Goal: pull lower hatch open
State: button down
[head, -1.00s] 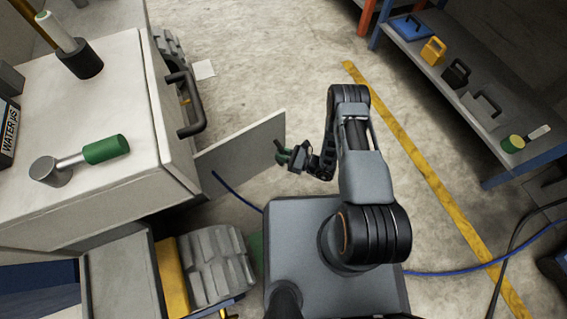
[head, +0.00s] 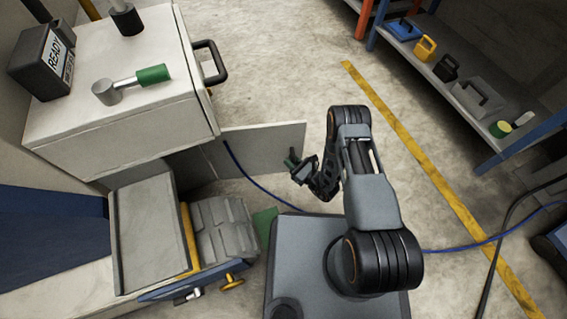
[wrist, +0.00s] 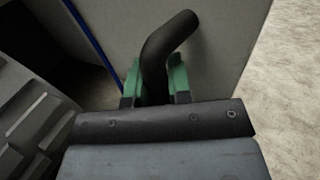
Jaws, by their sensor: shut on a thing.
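The lower hatch (head: 265,148) is a flat grey panel that stands swung out from the lower part of the light grey cabinet (head: 120,135). In the wrist view the hatch panel (wrist: 225,60) fills the area behind the jaws. Its dark bent handle (wrist: 168,45) rises between the green fingers. My gripper (wrist: 155,82) is shut on this handle, with one finger on each side. In the head view my gripper (head: 292,160) is at the panel's right end. The handle's lower part is hidden by the jaws and the gripper body.
A dark upper handle (head: 212,62) sticks out from the cabinet's side. A grey ridged block (head: 225,228) and a yellow knob (head: 232,281) lie below the hatch. A blue cable (head: 255,182) runs along the floor. Open floor (head: 285,70) lies beyond the hatch.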

jog(key=shift+s+d+f+m+t+h, duration=0.15)
jog(key=shift+d+m+t+h, duration=0.15)
jog(key=shift+d, duration=0.35)
jog(key=c, duration=1.3)
grip_release()
jog(key=shift+c, duration=0.2)
jog(key=shift+o, duration=1.3)
jog(key=shift+a, duration=0.2)
